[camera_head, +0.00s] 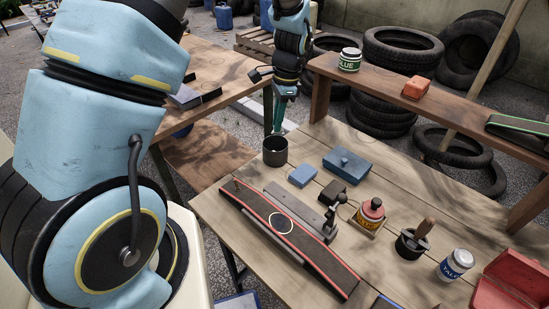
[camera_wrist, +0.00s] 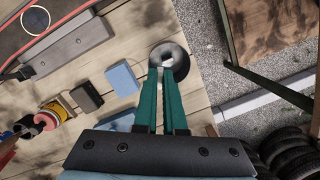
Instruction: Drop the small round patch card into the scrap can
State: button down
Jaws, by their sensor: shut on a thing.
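The scrap can (camera_head: 275,155) is a dark grey open cylinder at the back left corner of the wooden workbench. My gripper (camera_head: 278,128) points down just above the can's mouth. In the wrist view, my green fingertips (camera_wrist: 167,72) lie over the round can (camera_wrist: 181,59) and are close together. A small pale thing (camera_wrist: 167,62) shows between the fingertips. My gripper is shut on it, and it appears to be the patch card, though its round shape is mostly hidden. In the head view the card cannot be made out.
On the workbench (camera_head: 215,210), a blue block (camera_head: 302,175) stands close to the can, with a larger blue box (camera_head: 346,165) beyond. A rubber strip with a pale ring (camera_head: 281,223) lies at the front. A raised shelf (camera_head: 385,92) with a glue jar (camera_head: 350,60) runs behind.

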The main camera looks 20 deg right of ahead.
jog(key=shift+f, duration=0.2)
jog(key=c, duration=0.9)
grip_release()
jog(key=shift+r, duration=0.1)
jog(key=r+b, duration=0.1)
jog(key=r, duration=0.2)
jog(key=d+r+b, duration=0.1)
jog(key=r, duration=0.3)
jog(key=r+b, duration=0.1)
jog(key=r, duration=0.2)
jog(key=shift+d+r, duration=0.3)
jog(key=s+a+n, duration=0.2)
jog(key=a+n, duration=0.3)
jog(key=a, duration=0.5)
jog(key=s+a+f+n+t+h, duration=0.1)
jog(key=s+a+n, duration=0.1)
jog(key=a+n, duration=0.4)
jog(key=s+a+n+h, duration=0.1)
jog(key=s+a+n, duration=0.2)
jog(key=a, duration=1)
jog(key=shift+a+f+n+t, duration=0.15)
jog(key=shift+a+n, duration=0.05)
jog(key=shift+n, duration=0.65)
jog(key=shift+a+f+n+t, duration=0.15)
jog(key=shift+a+n, duration=0.05)
jog(key=shift+n, duration=0.65)
